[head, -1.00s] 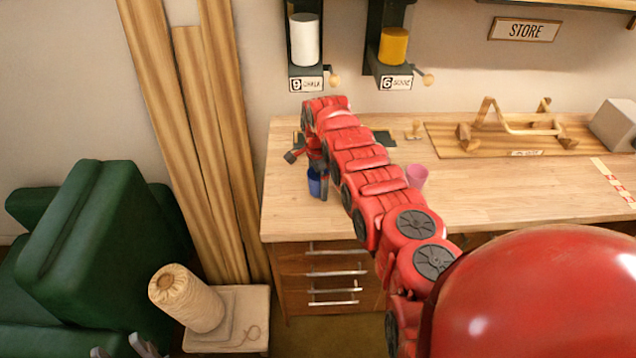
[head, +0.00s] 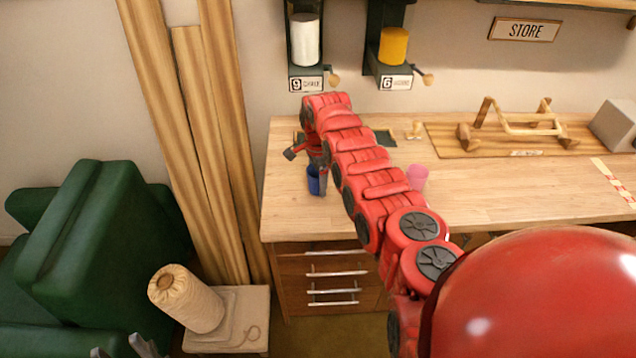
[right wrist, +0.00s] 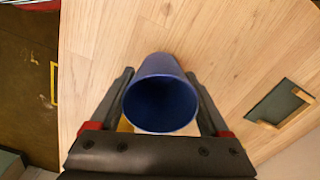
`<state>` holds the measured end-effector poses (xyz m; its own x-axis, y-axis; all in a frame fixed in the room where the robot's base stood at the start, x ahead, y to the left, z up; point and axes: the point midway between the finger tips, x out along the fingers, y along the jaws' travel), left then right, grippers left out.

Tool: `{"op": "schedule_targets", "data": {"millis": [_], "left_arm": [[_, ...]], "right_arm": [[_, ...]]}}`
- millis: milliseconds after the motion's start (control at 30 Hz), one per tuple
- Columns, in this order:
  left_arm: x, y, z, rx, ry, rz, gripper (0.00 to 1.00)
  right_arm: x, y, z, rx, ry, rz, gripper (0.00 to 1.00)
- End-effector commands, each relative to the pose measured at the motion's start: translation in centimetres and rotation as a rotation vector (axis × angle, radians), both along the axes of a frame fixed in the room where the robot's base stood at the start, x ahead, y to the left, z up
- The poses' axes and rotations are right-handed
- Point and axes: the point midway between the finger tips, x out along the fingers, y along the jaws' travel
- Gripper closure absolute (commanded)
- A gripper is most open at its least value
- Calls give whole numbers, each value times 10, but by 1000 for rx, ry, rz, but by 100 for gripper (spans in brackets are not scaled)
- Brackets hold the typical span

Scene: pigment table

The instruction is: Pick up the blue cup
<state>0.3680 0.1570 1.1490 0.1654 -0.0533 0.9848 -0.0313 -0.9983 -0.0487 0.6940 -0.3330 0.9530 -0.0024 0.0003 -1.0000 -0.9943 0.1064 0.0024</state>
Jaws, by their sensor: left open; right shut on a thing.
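The blue cup (head: 314,184) is at the left end of the wooden worktable (head: 290,215), below the end of my right arm. In the right wrist view the blue cup (right wrist: 160,98) shows its open mouth, between the two fingers of my right gripper (right wrist: 162,95). The fingers are shut on its sides. I cannot tell whether its base touches the table. My left gripper (head: 124,347) is open and empty at the bottom left of the head view, only its tips showing, far from the cup.
A pink cup (head: 418,177) stands right of my right arm. Chalk (head: 306,45) and yellow (head: 393,48) dispensers hang on the wall behind. A wooden board with a handled frame (head: 515,125) lies further right. A twine spool (head: 187,300) and green chair (head: 100,240) are left.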

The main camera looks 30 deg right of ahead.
Motion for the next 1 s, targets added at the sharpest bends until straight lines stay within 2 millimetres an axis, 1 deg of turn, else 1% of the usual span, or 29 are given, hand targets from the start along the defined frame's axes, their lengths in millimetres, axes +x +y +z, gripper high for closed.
{"op": "schedule_targets", "data": {"millis": [167, 200, 267, 367, 500, 567, 667, 767, 800, 933, 1000], "left_arm": [[0, 0, -17, 0, 0, 0, 50], [0, 0, -11, 0, 1, 0, 50], [0, 0, -11, 0, 0, 0, 50], [0, 0, -12, 0, 0, 0, 50], [0, 0, -1, 0, 0, 0, 50], [0, 0, 2, 0, 0, 0, 50], [0, 0, 2, 0, 0, 0, 50], [0, 0, 6, 0, 0, 0, 50], [0, 0, 16, 0, 1, 0, 50], [0, 0, 30, 0, 0, 0, 50], [0, 0, 39, 0, 0, 0, 50]], "right_arm": [[2, -1, 22, -1, -10, -2, 74], [-3, 2, 23, -6, -6, 3, 74], [-10, 9, 21, -4, 1, 7, 74], [-20, 18, 24, 6, -6, -2, 74], [-35, 31, 28, 4, 2, 0, 74], [-40, 37, 32, 7, -6, -6, 74], [-52, 47, 28, 6, 4, -4, 74], [-60, 57, 35, 9, -5, -3, 74], [-65, 65, 36, 10, -3, 1, 74], [-79, 77, 39, 12, -2, -3, 74], [-83, 87, 42, 12, -9, 2, 74]]}}
